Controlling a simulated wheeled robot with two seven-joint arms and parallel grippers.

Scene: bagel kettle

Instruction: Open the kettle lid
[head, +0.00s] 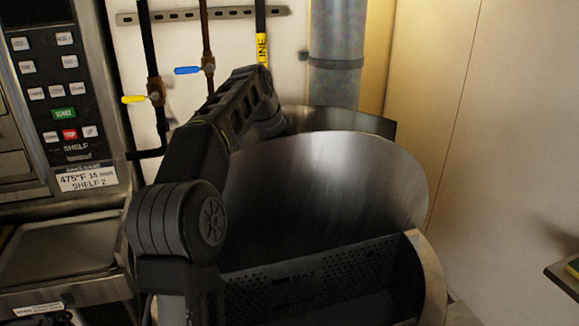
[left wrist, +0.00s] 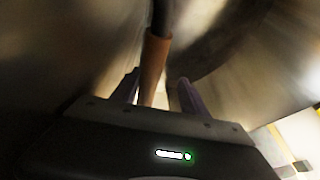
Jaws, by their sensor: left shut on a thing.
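The kettle lid (head: 330,180) is a large round steel disc, standing raised and tilted back behind the open mouth of the kettle (head: 428,285). Dark perforated metal with a MAX mark (head: 310,280) shows inside the kettle. My left arm reaches up across the kettle's left side, and its far end goes behind the lid, so the gripper is hidden in the head view. In the left wrist view my left gripper (left wrist: 158,82) is shut on a brown lid handle (left wrist: 154,62), with one finger on each side. My right gripper is not in view.
An oven control panel (head: 62,95) and a metal shelf (head: 70,245) stand on the left. Pipes with a yellow valve (head: 134,99) and a blue valve (head: 187,70) run down the back wall, near my arm. A table corner (head: 566,278) shows at right.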

